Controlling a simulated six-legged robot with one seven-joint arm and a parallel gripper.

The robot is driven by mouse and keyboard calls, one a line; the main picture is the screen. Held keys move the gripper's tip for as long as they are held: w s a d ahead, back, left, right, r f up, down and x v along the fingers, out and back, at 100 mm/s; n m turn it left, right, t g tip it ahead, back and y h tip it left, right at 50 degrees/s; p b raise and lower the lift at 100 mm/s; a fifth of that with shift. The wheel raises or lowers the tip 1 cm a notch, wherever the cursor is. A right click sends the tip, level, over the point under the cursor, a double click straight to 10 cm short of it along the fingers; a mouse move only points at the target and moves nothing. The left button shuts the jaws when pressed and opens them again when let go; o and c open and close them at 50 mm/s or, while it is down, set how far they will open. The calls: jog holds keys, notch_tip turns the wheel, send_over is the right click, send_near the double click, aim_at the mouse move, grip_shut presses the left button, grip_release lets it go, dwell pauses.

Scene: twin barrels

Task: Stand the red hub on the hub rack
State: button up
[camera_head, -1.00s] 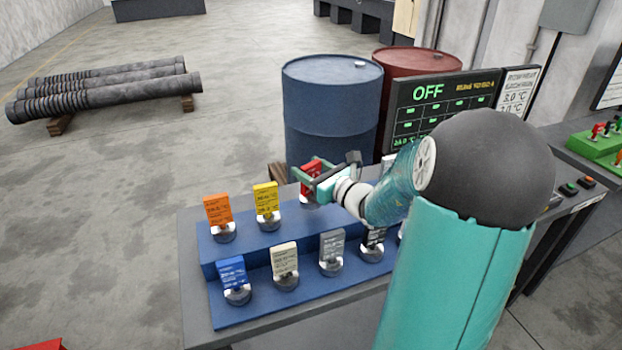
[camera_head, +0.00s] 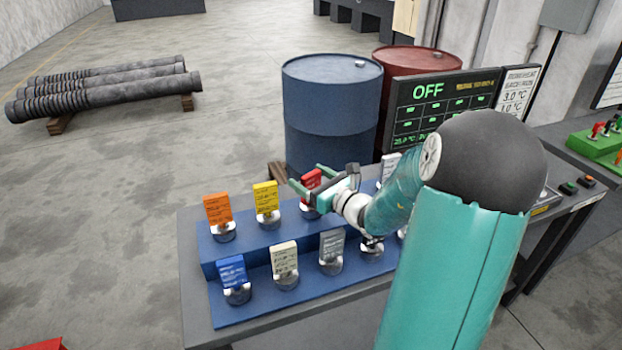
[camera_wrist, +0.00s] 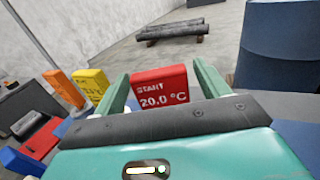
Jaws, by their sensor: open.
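The red hub (camera_head: 311,179) stands upright on the back step of the blue stepped rack (camera_head: 250,241), to the right of the yellow one. In the wrist view the red hub (camera_wrist: 160,88) reads "START 20.0 °C". My gripper (camera_head: 306,175) is open, with its fingers pointing at the hub. In the wrist view the hub appears between the two green fingers of my gripper (camera_wrist: 161,78), with a gap on the right side. The hub's lower part is hidden behind my gripper there. I cannot tell whether a finger touches it.
Orange (camera_head: 217,210) and yellow (camera_head: 265,199) hubs stand left of the red one. Blue (camera_head: 231,272), cream (camera_head: 284,259) and grey (camera_head: 332,245) hubs stand on the front step. Behind are a blue barrel (camera_head: 330,115), a red barrel (camera_head: 418,64) and a panel reading "OFF" (camera_head: 428,91).

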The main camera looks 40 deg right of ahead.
jog(key=shift+r, duration=0.15)
jog(key=shift+s, duration=0.25)
jog(key=s+d, duration=0.2)
jog(key=s, duration=0.9)
jog(key=s+a+n+g+y, duration=0.2)
jog(key=a+n+g+y, duration=0.4)
jog(key=a+n+g, duration=0.95)
jog(key=s+a+n+t+h, duration=0.1)
jog(key=s+a+n+h, duration=0.15)
jog(key=a+n, duration=0.3)
jog(key=s+a+n+h, duration=0.2)
jog(key=s+a+n, duration=0.25)
jog(key=a, duration=0.25)
notch_tip(320, 180, up, 6)
jog(key=s+d+n+t+h, duration=0.1)
jog(key=n+h, duration=0.3)
jog(key=n, duration=0.5)
jog(key=shift+s+t, duration=0.5)
jog(key=shift+t, duration=0.15)
jog(key=shift+d, duration=0.1)
